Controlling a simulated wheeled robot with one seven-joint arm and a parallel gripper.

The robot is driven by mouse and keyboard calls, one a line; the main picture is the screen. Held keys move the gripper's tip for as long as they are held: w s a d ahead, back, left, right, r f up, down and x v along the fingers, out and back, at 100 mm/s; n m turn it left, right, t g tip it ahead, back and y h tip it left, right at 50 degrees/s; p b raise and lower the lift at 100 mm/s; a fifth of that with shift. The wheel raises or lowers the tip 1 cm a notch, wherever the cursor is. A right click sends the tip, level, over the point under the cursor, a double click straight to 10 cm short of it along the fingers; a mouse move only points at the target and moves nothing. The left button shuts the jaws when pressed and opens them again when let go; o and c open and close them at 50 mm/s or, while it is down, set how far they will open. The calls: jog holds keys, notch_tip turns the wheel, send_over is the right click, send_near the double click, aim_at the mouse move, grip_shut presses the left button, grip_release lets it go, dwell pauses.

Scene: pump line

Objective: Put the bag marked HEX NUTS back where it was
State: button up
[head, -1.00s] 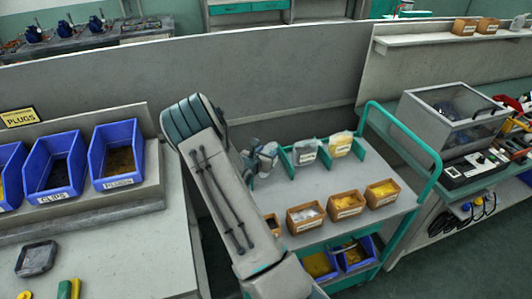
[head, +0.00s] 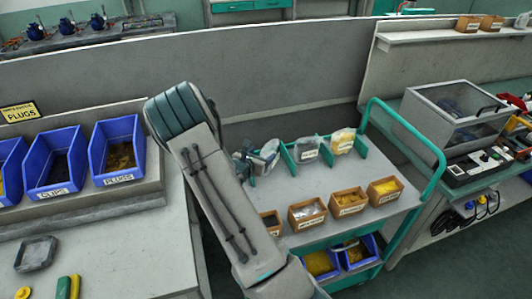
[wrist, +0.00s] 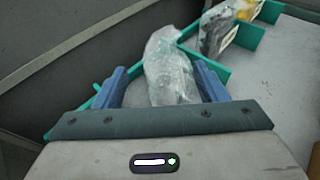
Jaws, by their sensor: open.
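A clear plastic bag with grey contents (wrist: 168,68) stands in a slot between teal dividers at the left end of the cart's top. In the wrist view it shows between the two blue fingers of my open gripper (wrist: 162,82), with no grip on it visible. In the head view my gripper (head: 247,158) is at the cart's left back corner, partly behind my arm, beside the bag (head: 268,152). I cannot read a HEX NUTS mark on this bag. Two more labelled bags, one greyish (head: 307,149) and one yellow (head: 343,141), stand in the slots to the right.
The cart (head: 340,175) has a teal frame and handle. Cardboard bins (head: 348,202) line its front edge, with blue bins (head: 357,252) below. A grey partition (head: 290,75) rises behind it. A bench with blue bins (head: 118,150) stands left. The cart's middle strip is clear.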

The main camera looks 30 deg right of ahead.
jog(key=s+a+r+m+g+y, duration=0.1)
jog(key=s+a+r+m+g, duration=0.25)
jog(key=s+r+m, duration=0.45)
jog(key=s+a+r+m+g+y, duration=0.2)
jog(key=s+a+r+m+g, duration=0.15)
jog(key=s+m, duration=0.45)
jog(key=s+a+r+m+t+y, duration=0.1)
jog(key=s+a+r+m+y, duration=0.3)
jog(key=s+a, duration=0.2)
jog(key=s+a+r+m+t+y, duration=0.2)
jog(key=s+a+r+m+y, duration=0.2)
jog(key=a, duration=0.7)
jog(key=shift+s+a+y+b, duration=0.15)
jog(key=shift+s+y+b, duration=0.4)
jog(key=shift+s, duration=0.75)
